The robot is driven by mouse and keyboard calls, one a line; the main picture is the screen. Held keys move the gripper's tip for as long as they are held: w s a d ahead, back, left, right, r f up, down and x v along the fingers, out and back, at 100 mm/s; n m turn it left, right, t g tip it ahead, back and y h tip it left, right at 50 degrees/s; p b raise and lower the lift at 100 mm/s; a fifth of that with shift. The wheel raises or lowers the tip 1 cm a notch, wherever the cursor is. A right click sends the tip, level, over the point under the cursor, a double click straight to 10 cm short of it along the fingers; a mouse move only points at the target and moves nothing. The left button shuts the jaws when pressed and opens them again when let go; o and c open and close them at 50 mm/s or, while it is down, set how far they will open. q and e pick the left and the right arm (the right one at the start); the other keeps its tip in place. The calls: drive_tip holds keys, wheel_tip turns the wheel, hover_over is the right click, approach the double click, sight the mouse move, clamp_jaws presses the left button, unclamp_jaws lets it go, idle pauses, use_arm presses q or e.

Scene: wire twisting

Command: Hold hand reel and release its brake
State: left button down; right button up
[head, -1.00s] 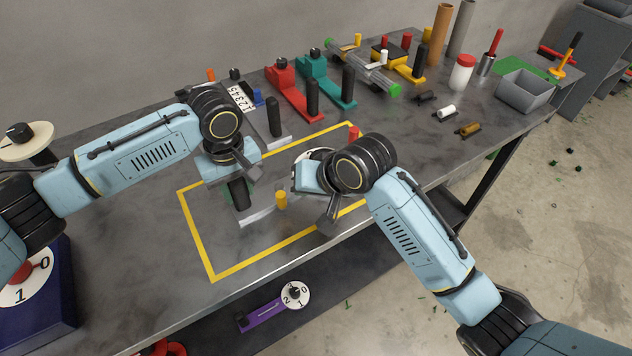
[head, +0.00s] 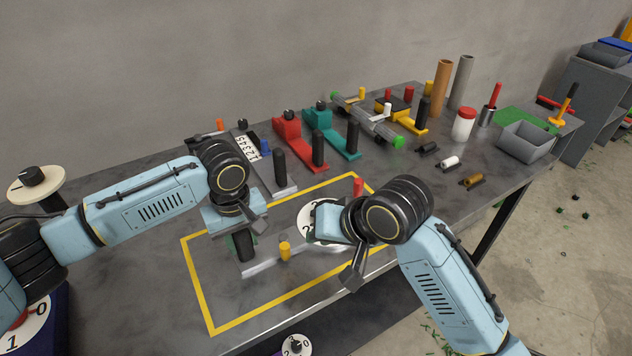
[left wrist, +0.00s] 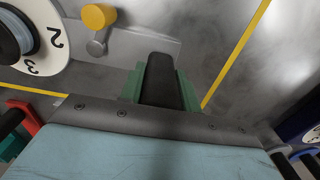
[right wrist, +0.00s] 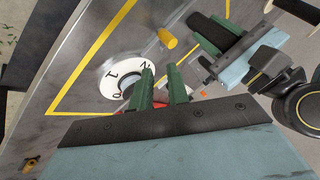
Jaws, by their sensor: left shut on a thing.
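The hand reel lies in the yellow-outlined area, with a metal bar (head: 262,263), black handle (head: 244,250), yellow knob (head: 285,250) and white numbered dial (head: 308,216). My left gripper (left wrist: 160,85) is shut on the black handle, its green jaws on both sides of it. The dial and a dark hub (left wrist: 12,38) also show in the left wrist view. My right gripper (right wrist: 162,78) is open over the dial; its green fingers are apart with nothing seen gripped. The head view hides these fingers behind my right wrist. A red knob (head: 358,187) stands behind the dial.
Red (head: 297,140) and teal (head: 330,137) handled tools, a numbered plate tool (head: 247,150) and a grey bin (head: 525,140) stand along the back. A blue box with a dial is at lower left. The yellow-outlined area's front left is bare.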

drive_tip(key=o, duration=0.4)
drive_tip(key=a+m+y, duration=0.1)
drive_tip(key=s+a+f+y, duration=0.1)
drive_tip(key=a, duration=0.1)
drive_tip(key=s+a+m+y, duration=0.1)
drive_tip(key=shift+a+f+m, duration=0.15)
drive_tip(key=shift+f+m, duration=0.15)
drive_tip(key=shift+f, duration=0.1)
drive_tip(key=m+t, duration=1.1)
drive_tip(key=m, duration=1.8)
approach(286, 250)
drive_tip(key=shift+s+r+h, duration=0.1)
drive_tip(key=shift+s+h, duration=0.2)
drive_tip(key=shift+s, duration=0.15)
drive_tip(key=shift+w, duration=0.2)
drive_tip(key=x, duration=1.1)
drive_tip(key=shift+w+a+r, duration=0.1)
drive_tip(key=shift+w, duration=0.15)
clamp_jaws()
